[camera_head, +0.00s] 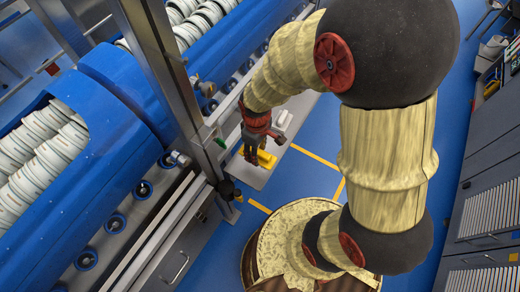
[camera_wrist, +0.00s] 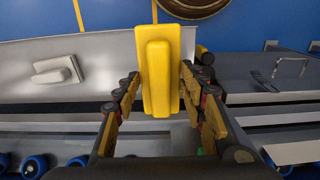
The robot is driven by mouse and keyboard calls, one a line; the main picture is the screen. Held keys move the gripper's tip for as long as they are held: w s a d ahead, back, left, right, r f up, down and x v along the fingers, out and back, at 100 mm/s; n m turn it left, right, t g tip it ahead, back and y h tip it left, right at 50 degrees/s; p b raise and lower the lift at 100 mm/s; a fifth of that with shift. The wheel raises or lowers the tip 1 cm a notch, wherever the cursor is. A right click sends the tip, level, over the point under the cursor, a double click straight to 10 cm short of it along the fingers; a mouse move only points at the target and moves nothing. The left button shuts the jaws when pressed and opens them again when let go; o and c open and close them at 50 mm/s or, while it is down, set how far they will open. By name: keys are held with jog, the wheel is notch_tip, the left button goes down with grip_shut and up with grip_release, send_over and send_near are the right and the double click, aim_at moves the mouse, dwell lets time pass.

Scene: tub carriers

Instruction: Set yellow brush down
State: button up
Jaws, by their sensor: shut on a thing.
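The yellow brush (camera_wrist: 158,75) is an upright block with a raised grip in the middle of the wrist view. My gripper (camera_wrist: 160,88) has one finger on each side of it and is shut on it. In the head view the yellow brush (camera_head: 264,159) shows just below my gripper (camera_head: 257,138), over or on a light grey shelf (camera_head: 252,177). I cannot tell whether the brush touches the shelf. Its underside is hidden.
A white brush (camera_wrist: 55,71) lies on the shelf to the left in the wrist view, and behind the gripper in the head view (camera_head: 283,121). A metal post (camera_head: 165,75) and the blue machine (camera_head: 120,95) stand left of my gripper. Blue floor (camera_head: 305,180) lies to the right.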

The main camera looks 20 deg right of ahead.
jog(key=w+f, duration=0.1)
jog(key=f, duration=0.1)
jog(key=w+d+f+b, duration=0.2)
jog(key=w+f, duration=0.1)
jog(key=shift+f, duration=0.3)
jog(key=f, duration=0.1)
jog(key=f+b, duration=0.2)
jog(key=shift+w+d+f, duration=0.15)
jog(key=shift+w+f, duration=0.1)
jog(key=shift+c, duration=1)
jog(key=o, duration=1.2)
